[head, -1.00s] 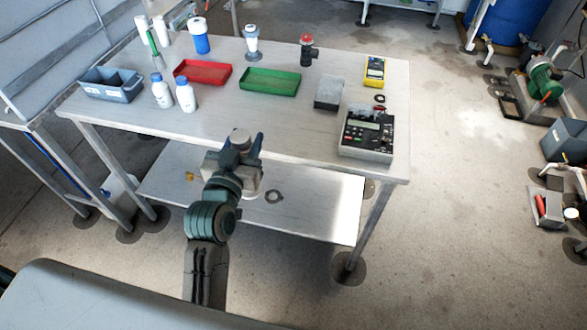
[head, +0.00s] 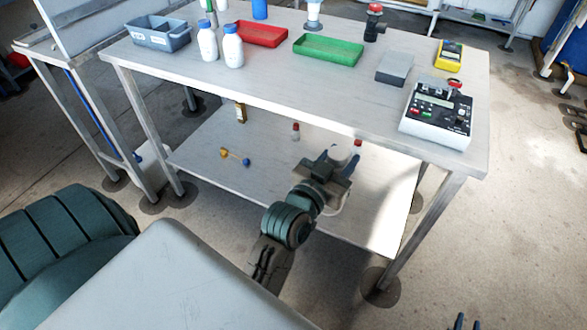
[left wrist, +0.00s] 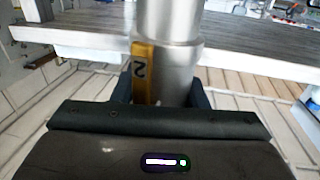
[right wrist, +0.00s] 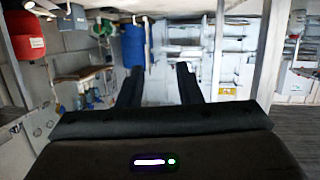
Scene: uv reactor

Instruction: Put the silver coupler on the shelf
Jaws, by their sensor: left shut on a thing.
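The silver coupler (left wrist: 172,70) is a smooth metal cylinder in the left wrist view, with a yellow tag marked 2 beside it. My left gripper (left wrist: 160,92) is shut on it. In the head view my left gripper (head: 337,165) is over the right half of the lower shelf (head: 215,155), below the tabletop's front edge; the coupler is mostly hidden there. I cannot tell whether it touches the shelf. My right gripper (right wrist: 158,85) is open and empty in the right wrist view. Its dark fingertips (head: 468,322) show at the bottom right of the head view.
A table leg (head: 425,230) stands at the right.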

